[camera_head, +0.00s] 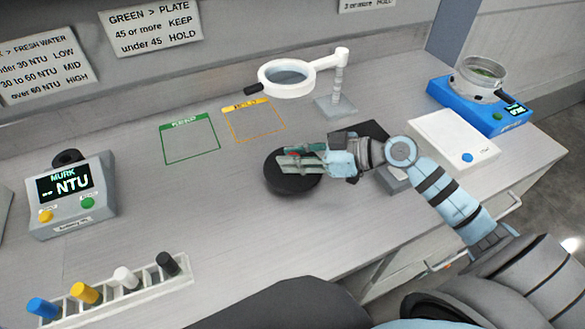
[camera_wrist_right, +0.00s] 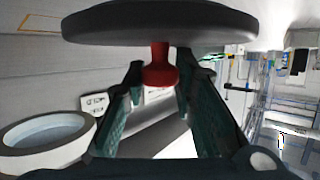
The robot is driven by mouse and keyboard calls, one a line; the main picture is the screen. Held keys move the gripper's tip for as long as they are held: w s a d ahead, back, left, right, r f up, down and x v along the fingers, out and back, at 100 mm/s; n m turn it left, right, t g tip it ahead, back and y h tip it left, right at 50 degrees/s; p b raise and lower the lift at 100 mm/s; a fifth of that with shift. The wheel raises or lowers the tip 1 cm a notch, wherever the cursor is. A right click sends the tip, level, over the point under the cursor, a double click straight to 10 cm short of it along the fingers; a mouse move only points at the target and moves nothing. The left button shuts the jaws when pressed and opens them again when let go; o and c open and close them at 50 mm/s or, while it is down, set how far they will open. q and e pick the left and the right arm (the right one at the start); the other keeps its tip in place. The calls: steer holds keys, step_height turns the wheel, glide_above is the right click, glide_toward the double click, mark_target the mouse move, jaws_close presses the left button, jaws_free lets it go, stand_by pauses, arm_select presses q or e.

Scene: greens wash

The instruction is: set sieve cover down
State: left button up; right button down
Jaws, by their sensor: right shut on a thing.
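The sieve cover (camera_head: 290,186) is a round black disc with a red knob. My right gripper (camera_head: 296,158) is shut on the knob, above the disc. In the right wrist view the cover (camera_wrist_right: 160,22) spans the top, with its red knob (camera_wrist_right: 160,68) between the two fingers (camera_wrist_right: 160,88). In the head view the cover is over the middle of the bench; I cannot tell whether it touches the bench top. The sieve (camera_head: 484,76) is uncovered on a blue machine at the far right, with green matter inside. My left gripper is not in view.
A magnifier lamp (camera_head: 337,104) stands behind the cover. Green (camera_head: 190,160) and yellow (camera_head: 259,140) outlined squares lie left of it. A white device (camera_head: 447,138) is at the right, a meter (camera_head: 72,196) and a rack (camera_head: 130,295) of capped vials at the left. Bench left of the cover is clear.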

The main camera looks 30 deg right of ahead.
steer(key=shift+f, duration=1.45)
steer(key=c, duration=1.3)
jaws_free()
steer(key=shift+f, duration=0.1)
